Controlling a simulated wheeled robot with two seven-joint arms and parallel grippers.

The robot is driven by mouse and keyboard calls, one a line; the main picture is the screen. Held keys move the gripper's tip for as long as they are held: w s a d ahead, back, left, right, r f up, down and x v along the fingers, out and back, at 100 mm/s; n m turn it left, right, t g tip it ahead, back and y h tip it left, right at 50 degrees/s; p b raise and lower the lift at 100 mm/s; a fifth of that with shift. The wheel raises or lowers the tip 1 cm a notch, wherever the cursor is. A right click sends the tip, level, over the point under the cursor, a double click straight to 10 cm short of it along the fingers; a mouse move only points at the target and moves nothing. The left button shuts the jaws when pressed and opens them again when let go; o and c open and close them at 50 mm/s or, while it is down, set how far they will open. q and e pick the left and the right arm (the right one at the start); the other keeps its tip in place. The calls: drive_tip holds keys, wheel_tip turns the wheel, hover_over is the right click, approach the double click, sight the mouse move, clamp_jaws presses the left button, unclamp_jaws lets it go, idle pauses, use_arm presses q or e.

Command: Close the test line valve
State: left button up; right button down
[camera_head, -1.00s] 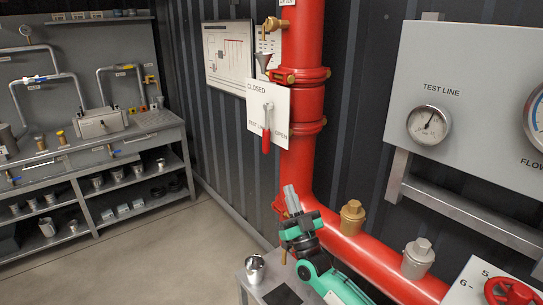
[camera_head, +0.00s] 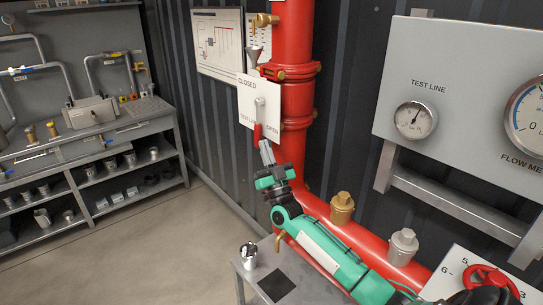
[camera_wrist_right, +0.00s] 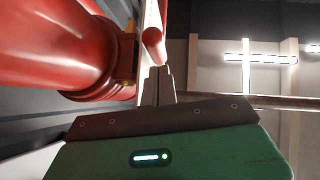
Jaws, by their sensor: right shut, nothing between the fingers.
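My left gripper is not in view.
The red standpipe (camera_head: 297,100) is beside the lever and bends into a low red pipe with a brass fitting (camera_head: 342,207). A small grey table with a metal cup (camera_head: 249,256) stands below my right arm. A gauge panel (camera_head: 455,75) is on the right. Open floor lies left.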

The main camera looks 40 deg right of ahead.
drive_tip(key=shift+w+d, duration=0.1)
drive_tip(key=shift+w, duration=0.35)
